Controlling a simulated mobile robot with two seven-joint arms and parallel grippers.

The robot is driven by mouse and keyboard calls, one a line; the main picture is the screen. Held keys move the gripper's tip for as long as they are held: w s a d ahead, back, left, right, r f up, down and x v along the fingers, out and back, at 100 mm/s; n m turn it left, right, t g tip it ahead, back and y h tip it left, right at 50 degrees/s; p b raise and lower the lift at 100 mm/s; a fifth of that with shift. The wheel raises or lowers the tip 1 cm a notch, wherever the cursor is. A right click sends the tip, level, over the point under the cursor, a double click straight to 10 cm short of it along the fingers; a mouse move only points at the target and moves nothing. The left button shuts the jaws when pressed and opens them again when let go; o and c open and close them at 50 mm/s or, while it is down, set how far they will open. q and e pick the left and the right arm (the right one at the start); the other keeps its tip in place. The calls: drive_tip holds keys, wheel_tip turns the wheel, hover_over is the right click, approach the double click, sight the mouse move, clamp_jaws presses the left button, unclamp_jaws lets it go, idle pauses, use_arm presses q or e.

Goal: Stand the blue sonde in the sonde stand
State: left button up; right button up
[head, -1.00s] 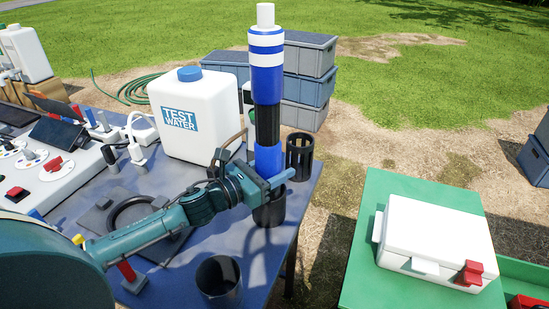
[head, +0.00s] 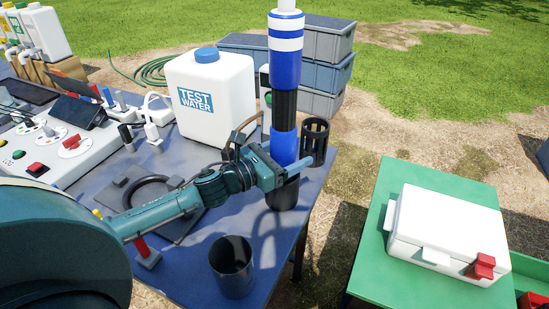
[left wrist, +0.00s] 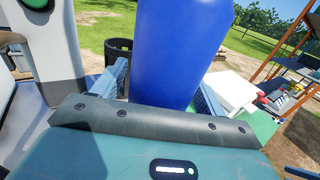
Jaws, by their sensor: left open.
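The blue sonde (head: 285,68) is a tall upright cylinder with white bands, a black middle section and a white top. Its lower end is in a dark cup-like holder (head: 283,195), which looks like the sonde stand, near the table's right edge. My left gripper (head: 287,172) is open, with its fingers on either side of the sonde's lower blue part, just above the holder. In the left wrist view the blue sonde (left wrist: 178,50) stands between the spread fingers; I cannot tell whether they touch it. The sonde's bottom is hidden inside the holder. My right gripper is out of view.
A black slotted cup (head: 314,142) stands behind the sonde, and an empty dark cup (head: 231,268) in front. A white test water jug (head: 212,95) is behind my left arm. A green table (head: 372,250) with a white case (head: 449,235) is to the right, across a gap.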

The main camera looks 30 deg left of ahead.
use_arm(q)
drive_tip(key=b+v, duration=0.2)
drive_tip(key=v, duration=1)
idle(0.5)
